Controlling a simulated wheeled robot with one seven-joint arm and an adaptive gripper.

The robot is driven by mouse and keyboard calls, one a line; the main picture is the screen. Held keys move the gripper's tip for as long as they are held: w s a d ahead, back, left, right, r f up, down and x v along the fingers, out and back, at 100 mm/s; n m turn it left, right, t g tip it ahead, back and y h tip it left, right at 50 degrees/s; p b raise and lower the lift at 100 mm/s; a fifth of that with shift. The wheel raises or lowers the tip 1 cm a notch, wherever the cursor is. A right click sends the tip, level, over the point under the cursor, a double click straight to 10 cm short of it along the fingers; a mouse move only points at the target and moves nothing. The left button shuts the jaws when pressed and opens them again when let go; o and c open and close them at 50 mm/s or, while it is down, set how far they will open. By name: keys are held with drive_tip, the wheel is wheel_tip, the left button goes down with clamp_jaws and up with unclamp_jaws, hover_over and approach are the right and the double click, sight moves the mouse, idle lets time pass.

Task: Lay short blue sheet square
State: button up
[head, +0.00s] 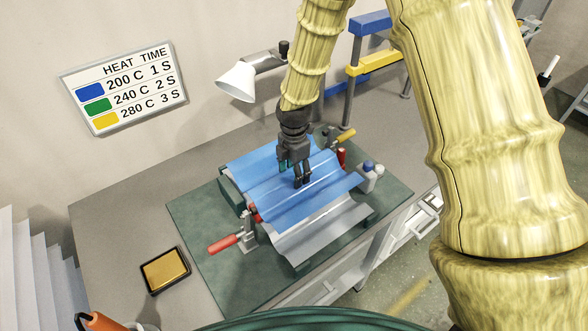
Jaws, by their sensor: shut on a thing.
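A blue corrugated sheet (290,208) lies over the middle of a grey corrugated sheet (318,232), whose front part shows bare. Another stretch of blue sheet (250,160) shows behind it; I cannot tell for certain whether it is a separate sheet. The front blue sheet looks a little skewed, its right corner reaching past the grey sheet's side. My gripper (300,185) points down onto the front blue sheet and is shut on its ridge. The fingertips hide the spot where they grip, and my gripper and wrist hide part of the sheet behind.
A red-handled clamp (224,243) stands at the left and a yellow-handled one (346,136) at the back right. Small bottles (369,168) stand at the right. A white lamp (237,82) hangs behind. A yellow pad (165,270) lies left on the bench.

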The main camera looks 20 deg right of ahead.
drive_tip(key=shift+f+b, duration=0.45)
drive_tip(key=shift+f, duration=1.05)
drive_tip(key=o, duration=1.4)
drive_tip(key=shift+o, duration=0.2)
wheel_tip(320, 180, up, 12)
drive_tip(key=shift+f, duration=0.1)
